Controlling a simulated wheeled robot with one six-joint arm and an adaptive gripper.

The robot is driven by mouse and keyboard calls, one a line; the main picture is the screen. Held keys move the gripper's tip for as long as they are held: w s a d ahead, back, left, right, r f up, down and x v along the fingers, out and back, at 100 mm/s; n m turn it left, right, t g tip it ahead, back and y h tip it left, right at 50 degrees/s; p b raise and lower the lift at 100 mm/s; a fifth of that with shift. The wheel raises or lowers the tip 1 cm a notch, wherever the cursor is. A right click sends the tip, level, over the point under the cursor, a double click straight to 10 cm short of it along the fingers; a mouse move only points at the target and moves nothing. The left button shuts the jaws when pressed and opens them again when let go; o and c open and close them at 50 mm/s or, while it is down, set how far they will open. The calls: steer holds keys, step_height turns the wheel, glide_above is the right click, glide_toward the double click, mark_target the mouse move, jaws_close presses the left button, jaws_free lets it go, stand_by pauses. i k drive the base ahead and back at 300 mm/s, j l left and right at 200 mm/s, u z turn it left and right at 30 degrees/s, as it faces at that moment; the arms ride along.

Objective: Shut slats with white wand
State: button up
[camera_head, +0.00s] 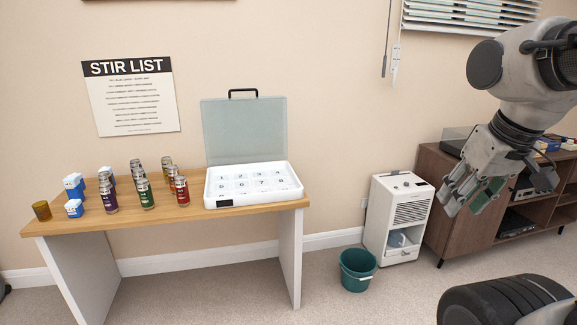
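Window blinds (470,14) with pale horizontal slats hang at the top right, cut off by the upper picture edge. Dark gaps show between the slats. A thin white wand (396,62) hangs at the left end of the blinds against the wall. Just left of it hangs a dark, thin rod or cord (387,40). My gripper (468,203) is at the right, below the blinds and well to the right of and below the wand. It points down and left, its fingers look apart, and nothing shows between them.
A wooden table (262,203) at left holds a numbered white case (253,198), several cans (145,194) and blue-white boxes. A white dehumidifier-like appliance (398,218), a green bucket (357,270) and a brown cabinet (431,200) stand right. Wall below the wand is clear.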

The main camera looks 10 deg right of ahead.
mark_target(395, 70)
steer(key=i+l+z, duration=0.1)
steer(key=i+z, duration=0.2)
steer(key=i, duration=0.25)
steer(key=i+z, duration=0.3)
steer(key=i, duration=0.3)
steer(key=i+l+u, duration=0.15)
steer(key=i+l, duration=0.75)
steer(key=i+j+z, duration=0.15)
steer(key=j, duration=0.3)
steer(key=j+z, duration=0.2)
steer(key=j, duration=0.2)
